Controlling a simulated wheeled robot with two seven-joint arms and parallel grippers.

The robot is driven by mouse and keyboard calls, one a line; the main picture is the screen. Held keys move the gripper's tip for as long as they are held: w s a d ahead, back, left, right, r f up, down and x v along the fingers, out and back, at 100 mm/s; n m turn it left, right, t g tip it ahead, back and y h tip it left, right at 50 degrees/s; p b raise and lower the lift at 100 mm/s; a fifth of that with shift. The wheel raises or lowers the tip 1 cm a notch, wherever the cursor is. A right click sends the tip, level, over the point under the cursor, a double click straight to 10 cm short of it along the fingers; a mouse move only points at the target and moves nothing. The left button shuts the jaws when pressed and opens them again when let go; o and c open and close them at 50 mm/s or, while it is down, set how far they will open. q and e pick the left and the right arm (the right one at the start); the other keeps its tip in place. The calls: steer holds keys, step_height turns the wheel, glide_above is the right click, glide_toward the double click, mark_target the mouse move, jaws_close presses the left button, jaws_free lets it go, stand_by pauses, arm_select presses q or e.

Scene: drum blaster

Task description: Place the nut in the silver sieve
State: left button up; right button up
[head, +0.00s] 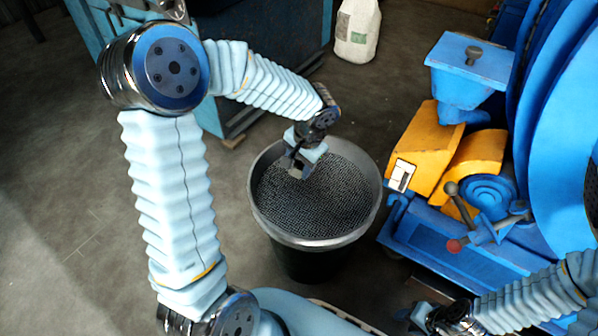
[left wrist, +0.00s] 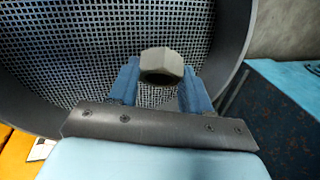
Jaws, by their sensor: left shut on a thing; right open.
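The silver sieve (head: 335,205) is a round mesh with a wide grey rim, set on top of a dark drum. My left gripper (head: 297,168) is over the upper left part of the mesh, inside the rim as seen from the head. In the left wrist view, the grey hexagonal nut (left wrist: 162,64) sits between the two blue fingers of my left gripper (left wrist: 160,82), which is shut on it. The mesh shows behind the nut. I cannot tell the exact height above the mesh.
A teal cabinet (head: 270,60) is behind on the left, and a white sack (head: 357,30) stands at the back. Floor left of the drum is clear.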

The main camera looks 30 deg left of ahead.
mark_target(301, 167)
arm_select(q)
steer(key=shift+d+b+x, duration=0.15)
steer(key=shift+x, duration=0.7)
steer(key=shift+d+b+x, duration=0.15)
steer(key=shift+x, duration=0.75)
steer(key=shift+f, duration=0.15)
steer(key=o, duration=1.2)
steer(key=shift+r, duration=0.3)
steer(key=p+v, duration=0.2)
steer(key=v, duration=0.9)
steer(key=shift+r, duration=0.35)
